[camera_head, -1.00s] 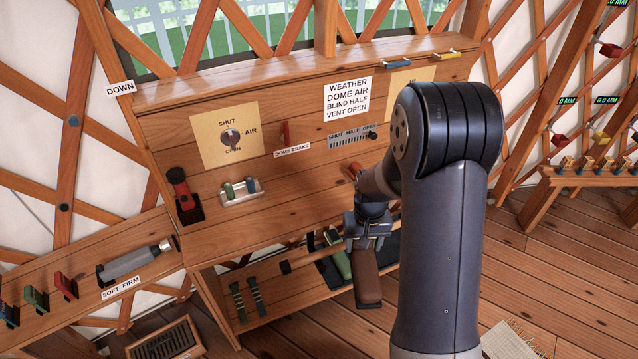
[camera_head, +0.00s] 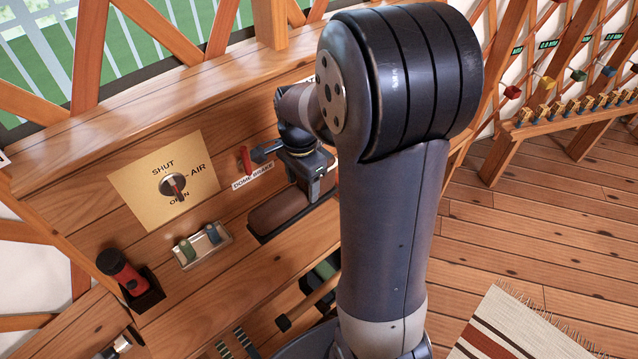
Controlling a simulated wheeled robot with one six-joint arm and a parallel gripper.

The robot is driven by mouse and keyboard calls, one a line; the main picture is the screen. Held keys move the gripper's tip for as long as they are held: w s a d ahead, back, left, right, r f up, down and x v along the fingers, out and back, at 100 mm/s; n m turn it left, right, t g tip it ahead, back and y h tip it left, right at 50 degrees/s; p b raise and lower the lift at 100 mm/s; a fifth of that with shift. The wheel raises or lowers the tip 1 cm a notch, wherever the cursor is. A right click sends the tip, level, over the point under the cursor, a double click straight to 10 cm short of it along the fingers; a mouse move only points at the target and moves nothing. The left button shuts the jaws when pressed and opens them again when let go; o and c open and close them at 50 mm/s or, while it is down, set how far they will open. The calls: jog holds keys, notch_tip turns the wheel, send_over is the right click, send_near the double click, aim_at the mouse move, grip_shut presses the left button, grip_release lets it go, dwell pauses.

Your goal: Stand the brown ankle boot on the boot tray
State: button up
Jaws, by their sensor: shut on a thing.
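My gripper (camera_head: 312,178) is shut on the brown ankle boot (camera_head: 277,210). It holds the boot in front of the wooden panel, above the lower shelf. The boot's dark sole edge shows along its lower right side, and my gripper covers its right end. I cannot tell whether the boot touches the panel. The dark boot tray (camera_head: 307,284) shows only in part on the lower shelf, below the boot. A green thing (camera_head: 326,269) is at the tray, and my arm hides much of both.
A mallet-like tool (camera_head: 298,311) lies on the lower shelf. A striped rug (camera_head: 520,325) lies on the floor at right. Open floor surrounds it.

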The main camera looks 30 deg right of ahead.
notch_tip(320, 180, down, 10)
jog(key=shift+r+b, duration=0.2)
jog(key=shift+b, duration=0.1)
jog(key=shift+f, duration=0.15)
jog(key=o, duration=1.3)
